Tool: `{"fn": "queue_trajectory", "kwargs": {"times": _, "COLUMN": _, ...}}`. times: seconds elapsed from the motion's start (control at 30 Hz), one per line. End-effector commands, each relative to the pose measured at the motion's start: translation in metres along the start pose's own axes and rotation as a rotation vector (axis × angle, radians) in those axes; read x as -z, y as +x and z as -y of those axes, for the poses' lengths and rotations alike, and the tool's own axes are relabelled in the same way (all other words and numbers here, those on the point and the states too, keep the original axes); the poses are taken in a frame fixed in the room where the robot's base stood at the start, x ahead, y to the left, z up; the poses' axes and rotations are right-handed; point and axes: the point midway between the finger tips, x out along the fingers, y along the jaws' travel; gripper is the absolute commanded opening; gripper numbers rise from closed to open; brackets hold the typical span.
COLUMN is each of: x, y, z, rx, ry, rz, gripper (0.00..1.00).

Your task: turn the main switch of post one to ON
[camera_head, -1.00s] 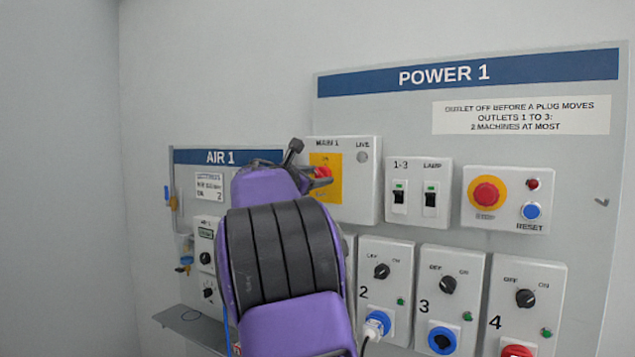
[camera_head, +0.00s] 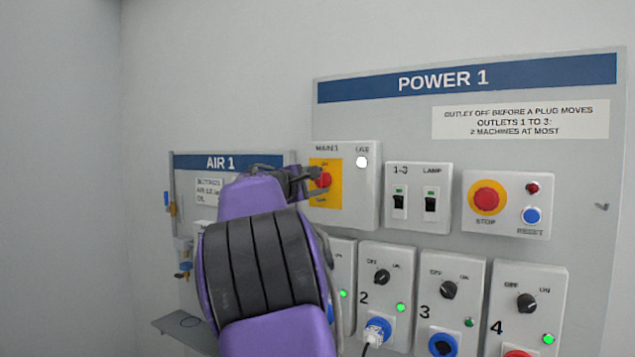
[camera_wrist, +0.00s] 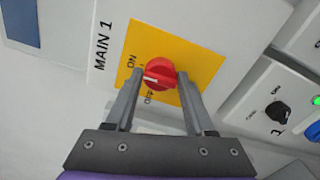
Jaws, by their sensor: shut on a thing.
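The main switch is a red knob (camera_head: 323,180) on a yellow plate (camera_head: 333,198) in the MAIN 1 box (camera_head: 367,195). In the wrist view the knob (camera_wrist: 160,76) sits between the two fingers of my gripper (camera_wrist: 160,79), which is shut on it. The knob's white mark points left in that view, roughly toward the ON label (camera_wrist: 131,61); the OFF label (camera_wrist: 150,97) is lower. The LIVE lamp (camera_head: 361,162) glows white. In the head view my gripper (camera_head: 320,182) partly hides the knob.
Right of the box are a two-switch box (camera_head: 417,215), the STOP button (camera_head: 487,197) and the blue RESET button (camera_head: 532,216). Below are the outlet boxes, with a white plug (camera_head: 376,335) in outlet 2. The AIR 1 panel (camera_head: 240,162) is partly behind my arm.

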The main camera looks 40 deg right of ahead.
Motion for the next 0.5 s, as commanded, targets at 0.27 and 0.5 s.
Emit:
{"fn": "queue_trajectory", "kwargs": {"times": 0.27, "x": 0.0006, "y": -0.0002, "z": 0.0005, "rx": 0.001, "ry": 0.060, "rz": -0.001, "gripper": 0.00}}
{"fn": "queue_trajectory", "kwargs": {"times": 0.5, "x": 0.0005, "y": -0.0001, "z": 0.0006, "rx": 0.001, "ry": 0.067, "rz": -0.001, "gripper": 0.00}}
